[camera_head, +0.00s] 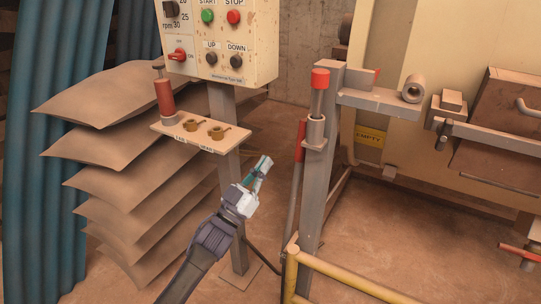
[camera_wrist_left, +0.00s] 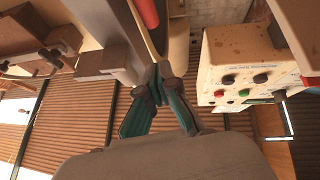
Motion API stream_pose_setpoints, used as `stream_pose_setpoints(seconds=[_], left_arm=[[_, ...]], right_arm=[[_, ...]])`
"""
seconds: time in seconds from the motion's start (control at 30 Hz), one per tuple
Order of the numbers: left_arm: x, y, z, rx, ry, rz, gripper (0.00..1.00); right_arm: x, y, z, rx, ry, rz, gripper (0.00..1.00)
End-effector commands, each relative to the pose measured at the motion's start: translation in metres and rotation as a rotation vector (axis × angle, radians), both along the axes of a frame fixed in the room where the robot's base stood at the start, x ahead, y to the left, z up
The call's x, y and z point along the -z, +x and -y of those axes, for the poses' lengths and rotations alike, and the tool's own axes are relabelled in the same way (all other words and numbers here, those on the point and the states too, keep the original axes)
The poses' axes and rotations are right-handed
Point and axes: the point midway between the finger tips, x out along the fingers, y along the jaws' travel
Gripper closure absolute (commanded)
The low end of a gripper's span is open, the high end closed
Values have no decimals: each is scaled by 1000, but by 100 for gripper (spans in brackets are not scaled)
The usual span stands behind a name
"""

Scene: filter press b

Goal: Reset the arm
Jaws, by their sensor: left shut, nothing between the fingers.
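My left gripper (camera_head: 265,162) reaches in from the bottom of the head view and points up and right. It is shut and empty, in the air between the control panel post and the grey press post. Its closed fingers also show in the left wrist view (camera_wrist_left: 163,72), near a grey post and a red part. My right gripper is in neither view.
The control panel (camera_head: 222,45) with buttons stands on a post at upper left. A small shelf (camera_head: 232,142) below it holds a red cylinder (camera_head: 164,95) and two brass parts. A grey post (camera_head: 320,190) with a red-capped lever stands right of my gripper. A yellow rail (camera_head: 345,280) crosses the front. Stacked sacks (camera_head: 120,100) lie left.

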Motion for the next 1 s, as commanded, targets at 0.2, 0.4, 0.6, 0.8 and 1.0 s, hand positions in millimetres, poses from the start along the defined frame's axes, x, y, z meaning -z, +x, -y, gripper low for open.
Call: stream_pose_setpoints(seconds=[0.2,0.4,0.6,0.8,1.0], left_arm=[[1,-1,-1,0,0,0,100],[11,0,-3,-15,7,-24,100],[109,0,-28,-151,93,-261,100],[252,-37,-69,-304,256,-614,100],[378,-116,-109,-386,438,-951,100]], right_arm=[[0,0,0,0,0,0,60],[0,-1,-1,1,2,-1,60],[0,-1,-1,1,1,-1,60],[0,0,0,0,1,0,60],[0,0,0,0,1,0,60]])
